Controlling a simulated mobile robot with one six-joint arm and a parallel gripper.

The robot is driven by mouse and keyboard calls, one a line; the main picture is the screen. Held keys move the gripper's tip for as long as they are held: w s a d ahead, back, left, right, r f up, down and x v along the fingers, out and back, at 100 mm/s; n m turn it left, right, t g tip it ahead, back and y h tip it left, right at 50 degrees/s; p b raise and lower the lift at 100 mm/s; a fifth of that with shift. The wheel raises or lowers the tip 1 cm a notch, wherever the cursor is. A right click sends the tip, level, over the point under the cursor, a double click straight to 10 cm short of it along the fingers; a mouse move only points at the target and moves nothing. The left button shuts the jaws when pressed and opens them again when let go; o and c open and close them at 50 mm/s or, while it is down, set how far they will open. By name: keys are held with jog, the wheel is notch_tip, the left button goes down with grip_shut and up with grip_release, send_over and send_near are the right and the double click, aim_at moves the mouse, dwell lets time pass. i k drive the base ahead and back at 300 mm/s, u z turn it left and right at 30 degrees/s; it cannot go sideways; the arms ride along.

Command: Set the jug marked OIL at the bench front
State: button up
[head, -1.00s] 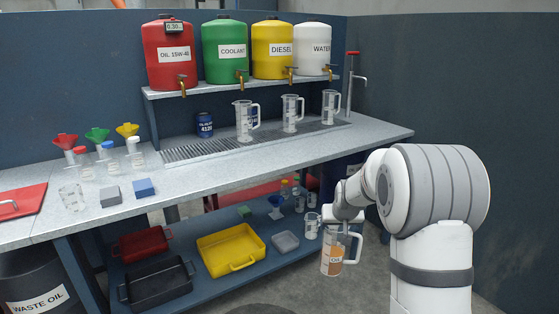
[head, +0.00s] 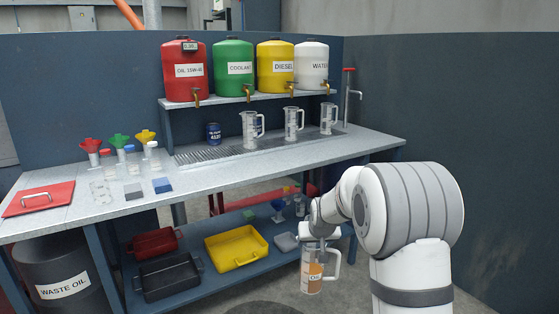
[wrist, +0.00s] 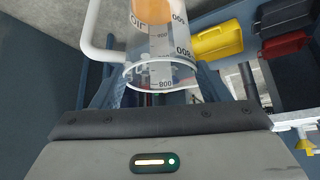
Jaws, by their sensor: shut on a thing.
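The jug marked OIL (head: 311,277) is a clear measuring jug with an orange label or contents and a handle on its right side. It hangs upright in my gripper (head: 318,238), in front of the bench's right part and below the worktop. In the wrist view the jug (wrist: 155,45) fills the top centre, with printed volume marks and its handle at the left. My gripper is shut on it; the fingertips are hard to make out. The bench (head: 230,170) has a grey speckled top, and its front edge is clear of the jug.
Several clear jugs (head: 250,130) stand on the drain grate at the back. The middle front worktop (head: 235,178) is bare. Trays, including a yellow one (head: 236,250), fill the lower shelf.

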aim_at(284, 159)
jog(key=u, duration=0.3)
jog(key=i, duration=0.85)
jog(key=u, duration=0.05)
